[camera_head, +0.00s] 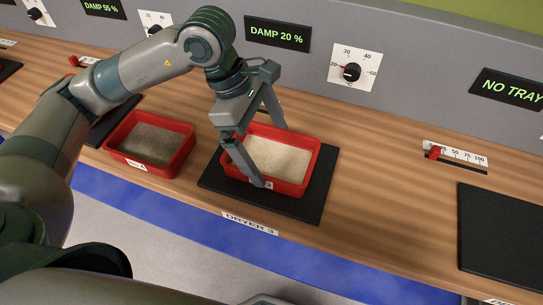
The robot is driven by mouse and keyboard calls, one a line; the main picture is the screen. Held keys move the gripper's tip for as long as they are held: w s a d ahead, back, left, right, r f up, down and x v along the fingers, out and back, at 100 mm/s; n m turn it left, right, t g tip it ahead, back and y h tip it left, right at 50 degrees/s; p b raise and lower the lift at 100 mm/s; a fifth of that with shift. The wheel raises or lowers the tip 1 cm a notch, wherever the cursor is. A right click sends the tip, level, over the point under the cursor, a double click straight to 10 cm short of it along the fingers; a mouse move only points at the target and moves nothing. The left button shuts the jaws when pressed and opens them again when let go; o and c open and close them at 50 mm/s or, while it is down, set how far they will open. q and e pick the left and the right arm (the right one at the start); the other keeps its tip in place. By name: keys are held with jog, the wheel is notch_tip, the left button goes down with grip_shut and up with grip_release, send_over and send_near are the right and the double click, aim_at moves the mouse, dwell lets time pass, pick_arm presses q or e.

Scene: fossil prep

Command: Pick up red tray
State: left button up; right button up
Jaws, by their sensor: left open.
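One red tray (304,180) with pale sandy material sits on a black pad (320,199) above the "DRYER 3" label. A second red tray (182,157) with dark grey material stands to its left. My left gripper (273,156) is open over the tray with pale material. One finger comes down at its front wall and the other near its back rim. Whether the fingers touch the tray is unclear. The gripper and its fingers hide part of that tray's left side and front label. My right gripper is not in view.
Behind the tray are a "DAMP 20 %" display (277,34) and a dial (352,72). A red slider (435,152) and an empty black pad (503,238) lie to the right, under a "NO TRAY" display (512,88). Wooden counter between the pads is clear.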

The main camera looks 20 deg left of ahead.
pick_arm(q)
jog(key=shift+x, duration=1.1)
jog(key=c, duration=1.1)
jog(key=shift+r, duration=0.1)
